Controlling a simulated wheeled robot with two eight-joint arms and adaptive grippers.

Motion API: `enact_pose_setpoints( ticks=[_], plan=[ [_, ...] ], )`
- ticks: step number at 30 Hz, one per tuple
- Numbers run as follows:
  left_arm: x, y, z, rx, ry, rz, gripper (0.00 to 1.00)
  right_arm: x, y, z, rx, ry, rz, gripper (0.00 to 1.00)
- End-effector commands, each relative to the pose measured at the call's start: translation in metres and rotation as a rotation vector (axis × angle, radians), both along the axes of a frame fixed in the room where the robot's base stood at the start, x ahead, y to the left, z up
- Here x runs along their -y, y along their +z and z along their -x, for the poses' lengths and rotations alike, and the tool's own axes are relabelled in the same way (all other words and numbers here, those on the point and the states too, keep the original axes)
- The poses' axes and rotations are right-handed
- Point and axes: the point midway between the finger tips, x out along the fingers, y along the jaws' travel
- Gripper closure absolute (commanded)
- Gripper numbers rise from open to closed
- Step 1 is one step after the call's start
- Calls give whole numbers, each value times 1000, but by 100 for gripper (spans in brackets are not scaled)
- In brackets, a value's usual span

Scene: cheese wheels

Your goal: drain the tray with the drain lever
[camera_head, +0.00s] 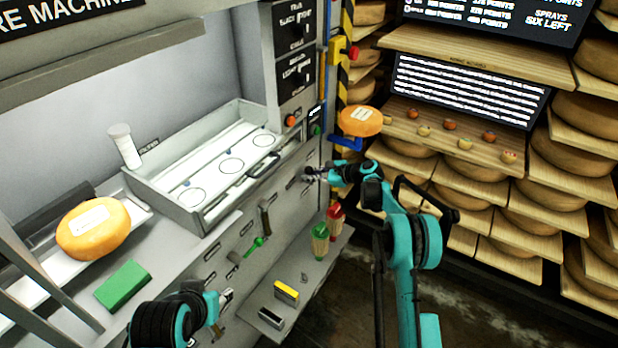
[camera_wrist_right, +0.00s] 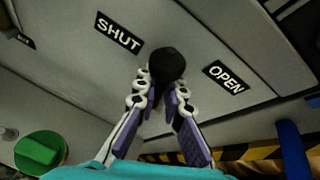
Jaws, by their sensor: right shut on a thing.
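The pale grey tray (camera_head: 185,213) sits on the machine's counter in the head view, with ring marks on its floor. I cannot tell whether liquid is in it. My right gripper (camera_head: 312,174) is at the front panel below the tray's right end. In the right wrist view my right gripper (camera_wrist_right: 163,98) is shut on the black knob of the drain lever (camera_wrist_right: 168,62). The knob is about midway between the SHUT label (camera_wrist_right: 119,35) and the OPEN label (camera_wrist_right: 226,76). My left gripper (camera_head: 226,297) is low at the front left, apart from the tray; its fingers are too small to read.
An orange cheese wheel (camera_head: 93,229) and a green block (camera_head: 122,286) lie on the left counter. Another orange wheel (camera_head: 360,121) rests on a blue bracket (camera_head: 346,143). A low shelf (camera_head: 262,316) holds green and red bottles and a yellow block. Cheese racks fill the right.

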Motion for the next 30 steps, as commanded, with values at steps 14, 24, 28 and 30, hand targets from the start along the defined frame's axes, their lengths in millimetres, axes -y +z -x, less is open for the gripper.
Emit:
enact_pose_setpoints(
  ticks=[14, 24, 28, 30],
  plan=[
    [0, 0, 0, 0, 0, 0, 60, 1, 2, -2, -137, -1, -100, 100],
    [0, 0, 0, 0, 0, 0, 60, 2, 2, -2, -144, -1, -104, 100],
    [0, 0, 0, 0, 0, 0, 60, 2, 2, -2, -143, 0, -103, 86],
    [0, 0, 0, 0, 0, 0, 60, 2, 2, -2, -143, 0, -103, 69]
  ],
)
